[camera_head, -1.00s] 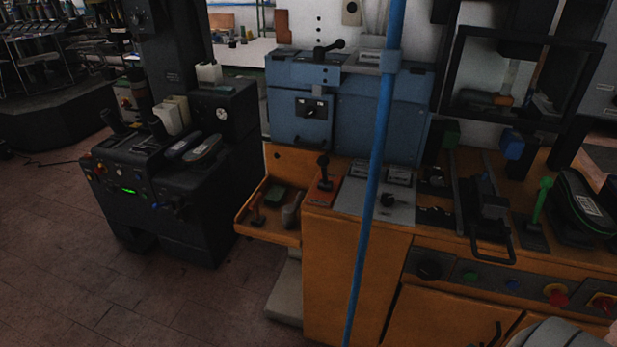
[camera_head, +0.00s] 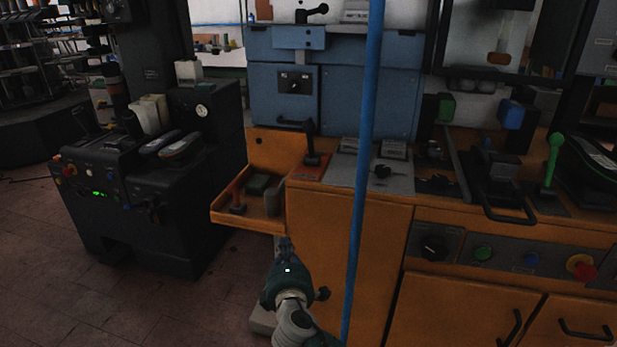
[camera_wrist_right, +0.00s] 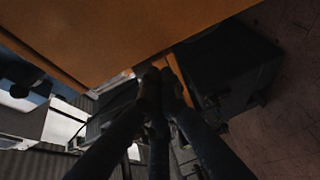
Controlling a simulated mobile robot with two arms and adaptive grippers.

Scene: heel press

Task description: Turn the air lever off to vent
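Which control is the air lever is not labelled. A black upright lever (camera_head: 311,138) stands on a red-orange plate at the left end of the orange bench. Another black lever (camera_head: 311,13) is on top of the blue machine, and a green-handled lever (camera_head: 553,160) stands at the right. My right gripper (camera_head: 286,244) is in front of the bench, below the small orange tray and apart from every lever. Its fingers look closed together and empty; they also show in the right wrist view (camera_wrist_right: 163,84). My left gripper is not in view.
A blue vertical pole (camera_head: 359,220) stands in front of the bench, right of my right gripper. The orange tray (camera_head: 252,219) with small items juts out at left. A black machine (camera_head: 130,200) stands further left. The orange bench front (camera_head: 470,310) has several knobs.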

